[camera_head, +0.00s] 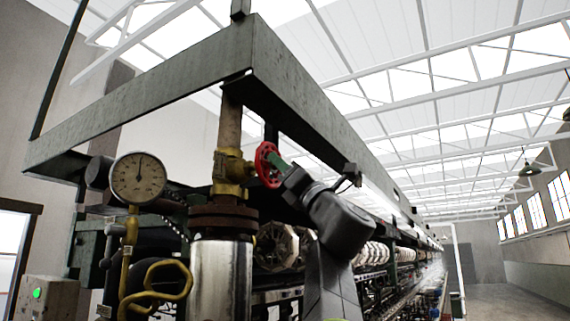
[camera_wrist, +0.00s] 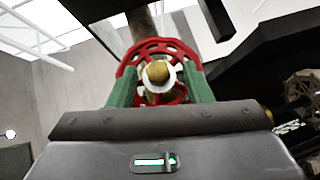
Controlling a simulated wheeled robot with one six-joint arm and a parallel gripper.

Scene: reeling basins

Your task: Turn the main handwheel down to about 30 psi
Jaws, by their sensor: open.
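The main handwheel, a red spoked wheel (camera_head: 268,165), sits on a brass valve (camera_head: 229,168) on the vertical pipe in the head view. In the wrist view the red handwheel (camera_wrist: 157,62) faces me with a brass nut at its hub. My gripper (camera_head: 279,164) is right at the wheel, and its green fingers (camera_wrist: 159,92) stand apart on either side of the lower rim. I cannot tell whether they touch it. The round pressure gauge (camera_head: 138,178) has a white dial with its needle pointing nearly straight up; its numbers are too small to read.
A dark steel frame beam (camera_head: 290,90) runs above the valve and arm. A yellow bent pipe (camera_head: 165,283) and a control box with a green light (camera_head: 37,294) are at lower left. Reeling machinery (camera_head: 380,258) stretches back at right, beside open floor (camera_head: 510,300).

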